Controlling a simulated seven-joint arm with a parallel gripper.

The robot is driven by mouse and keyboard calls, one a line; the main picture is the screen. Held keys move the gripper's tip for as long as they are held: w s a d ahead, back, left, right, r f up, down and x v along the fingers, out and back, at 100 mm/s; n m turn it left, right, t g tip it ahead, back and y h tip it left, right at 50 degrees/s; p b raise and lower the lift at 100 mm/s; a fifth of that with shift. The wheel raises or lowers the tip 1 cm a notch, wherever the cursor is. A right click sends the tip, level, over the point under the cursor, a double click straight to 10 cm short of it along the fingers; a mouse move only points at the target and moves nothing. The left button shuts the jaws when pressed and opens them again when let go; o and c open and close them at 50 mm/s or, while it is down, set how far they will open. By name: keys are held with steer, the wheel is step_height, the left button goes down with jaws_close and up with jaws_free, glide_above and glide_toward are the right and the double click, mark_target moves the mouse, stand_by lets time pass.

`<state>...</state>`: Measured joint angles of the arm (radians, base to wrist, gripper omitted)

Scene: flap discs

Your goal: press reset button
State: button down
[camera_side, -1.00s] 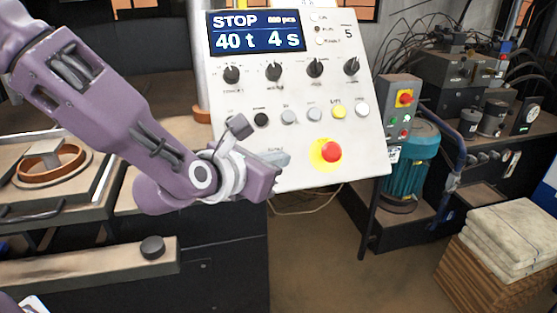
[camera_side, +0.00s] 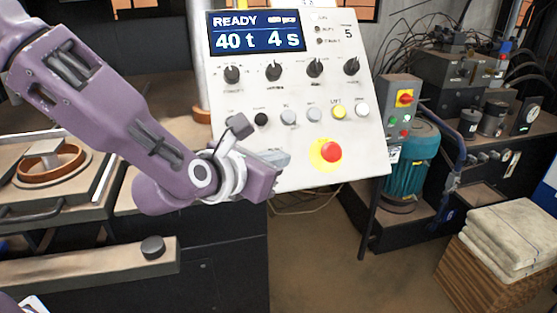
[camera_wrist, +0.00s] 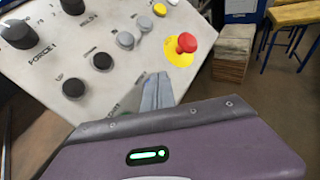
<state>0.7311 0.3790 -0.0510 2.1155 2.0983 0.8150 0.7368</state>
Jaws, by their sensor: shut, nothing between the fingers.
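The tilted white control panel (camera_side: 300,82) carries a row of push buttons: a black button (camera_side: 261,119), a grey button (camera_side: 288,117), a second grey button (camera_side: 314,114), a yellow button (camera_side: 339,111) and a white button (camera_side: 362,110). Another dark button shows at the row's left end in the wrist view (camera_wrist: 73,88). The labels are too small to tell which is reset. The display (camera_side: 256,32) reads READY, 40 t, 4 s. My gripper (camera_side: 284,157) is shut and empty, below the button row; I cannot tell whether its tips touch the panel.
A red mushroom button (camera_side: 331,151) on a yellow disc sits right of my fingertips. Several black rotary knobs (camera_side: 274,71) line the panel above the buttons. A green motor (camera_side: 405,160) and a stack of folded cloth (camera_side: 515,235) stand to the right.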

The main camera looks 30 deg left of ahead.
steer(key=shift+s+d+r, duration=0.2)
steer(key=shift+r, duration=0.05)
steer(key=s+d+r, duration=0.2)
steer(key=r, duration=0.1)
steer(key=shift+s+d+r, duration=0.1)
steer(key=shift+s+d, duration=0.3)
stand_by(0.7)
